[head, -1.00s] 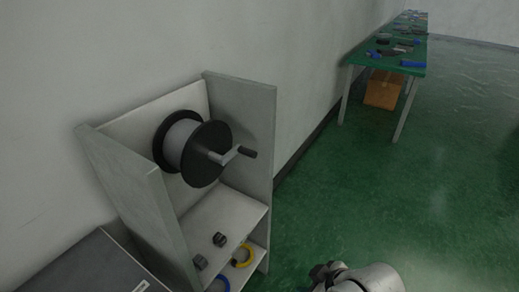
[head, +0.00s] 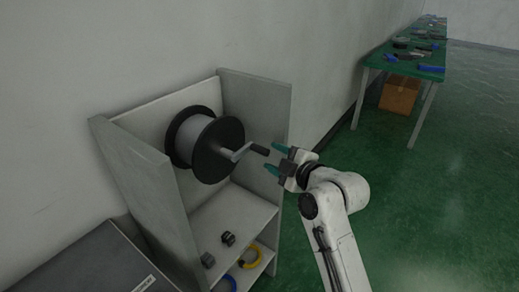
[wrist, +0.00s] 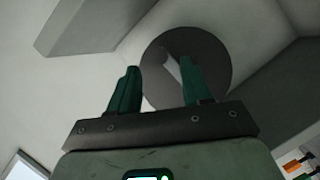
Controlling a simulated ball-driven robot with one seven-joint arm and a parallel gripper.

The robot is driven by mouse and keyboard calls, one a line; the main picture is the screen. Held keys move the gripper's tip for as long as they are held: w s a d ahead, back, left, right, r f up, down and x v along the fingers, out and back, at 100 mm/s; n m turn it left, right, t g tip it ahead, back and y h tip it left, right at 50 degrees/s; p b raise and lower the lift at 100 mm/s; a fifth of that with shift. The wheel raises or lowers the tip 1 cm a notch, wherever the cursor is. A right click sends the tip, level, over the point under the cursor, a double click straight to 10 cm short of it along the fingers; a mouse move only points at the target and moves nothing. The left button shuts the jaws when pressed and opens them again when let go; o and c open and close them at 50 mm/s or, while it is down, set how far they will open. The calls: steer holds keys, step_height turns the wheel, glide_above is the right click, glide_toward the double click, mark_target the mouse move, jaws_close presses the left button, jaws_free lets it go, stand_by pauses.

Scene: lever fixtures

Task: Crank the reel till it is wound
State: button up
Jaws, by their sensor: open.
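The reel (head: 217,152) has black flanges around a grey drum and sits in the upper bay of a grey shelf unit. In the wrist view, the reel's dark disc (wrist: 212,45) is ahead of my gripper (wrist: 159,68), and a pale part of the crank shows between the fingers. I cannot make out the handle there.
The shelf unit's right side panel (head: 262,103) stands behind the handle and my fingers. Small dark parts (head: 228,238) and a yellow ring (head: 250,257) lie on the lower shelves. A green table (head: 415,58) with tools stands far right. The green floor is open at right.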

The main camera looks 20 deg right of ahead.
mark_target(260, 150)
steer(key=x, duration=0.7)
steer(key=shift+w+a+f, duration=0.1)
steer(key=shift+w+f, duration=0.1)
steer(key=shift+w, duration=0.15)
jaws_close()
stand_by(0.3)
